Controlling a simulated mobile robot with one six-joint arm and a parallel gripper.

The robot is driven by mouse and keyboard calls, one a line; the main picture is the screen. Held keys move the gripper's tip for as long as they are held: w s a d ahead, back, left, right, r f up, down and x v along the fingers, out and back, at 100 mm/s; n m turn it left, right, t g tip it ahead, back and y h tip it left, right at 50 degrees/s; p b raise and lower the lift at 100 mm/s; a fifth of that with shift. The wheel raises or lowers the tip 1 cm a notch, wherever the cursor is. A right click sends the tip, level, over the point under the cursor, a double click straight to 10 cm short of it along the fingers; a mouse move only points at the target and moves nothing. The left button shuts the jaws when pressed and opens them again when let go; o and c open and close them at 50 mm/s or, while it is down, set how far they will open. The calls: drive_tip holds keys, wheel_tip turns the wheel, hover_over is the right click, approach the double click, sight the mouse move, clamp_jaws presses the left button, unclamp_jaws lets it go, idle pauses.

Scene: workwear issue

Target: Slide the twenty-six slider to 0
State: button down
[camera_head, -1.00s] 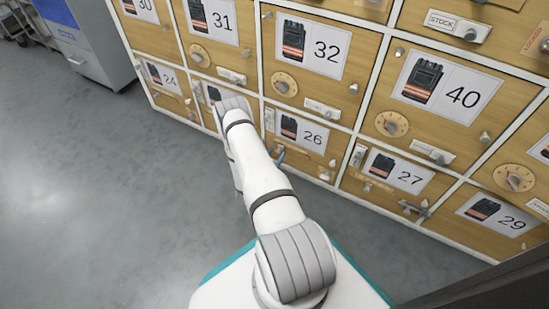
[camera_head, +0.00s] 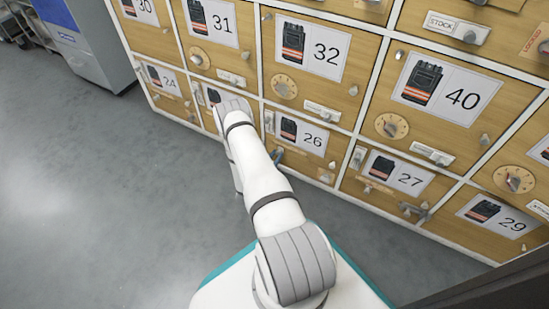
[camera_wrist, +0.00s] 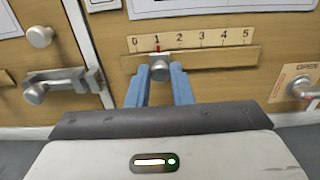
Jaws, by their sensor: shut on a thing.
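The door labelled 26 (camera_head: 312,138) is in the lower row in the head view, partly hidden by my arm. In the wrist view its slider knob (camera_wrist: 160,70) is a round grey knob on a wooden strip. Above it is a printed scale (camera_wrist: 200,41) from 0 at the left to 5 at the right. The red pointer (camera_wrist: 156,46) stands at about 1. My gripper (camera_wrist: 159,80) has its blue fingers on both sides of the knob, shut on it. One blue fingertip shows in the head view (camera_head: 279,154).
A latch (camera_wrist: 62,85) and a round knob (camera_wrist: 40,36) are on the door to the left. A lever on an OPEN plate (camera_wrist: 300,88) is to the right. Doors 32 (camera_head: 326,50) and 27 (camera_head: 410,179) adjoin. The grey floor (camera_head: 110,200) is clear.

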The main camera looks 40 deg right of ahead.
sight(275, 146)
drive_tip(key=shift+w+a, duration=0.3)
drive_tip(key=shift+w, duration=0.4)
drive_tip(key=shift+w+a, duration=0.3)
drive_tip(key=shift+w, duration=0.4)
drive_tip(key=c, duration=1.3)
unclamp_jaws()
drive_tip(key=p+v, duration=0.3)
drive_tip(key=v, duration=0.4)
drive_tip(key=shift+a, duration=0.4)
drive_tip(key=shift+s, duration=0.15)
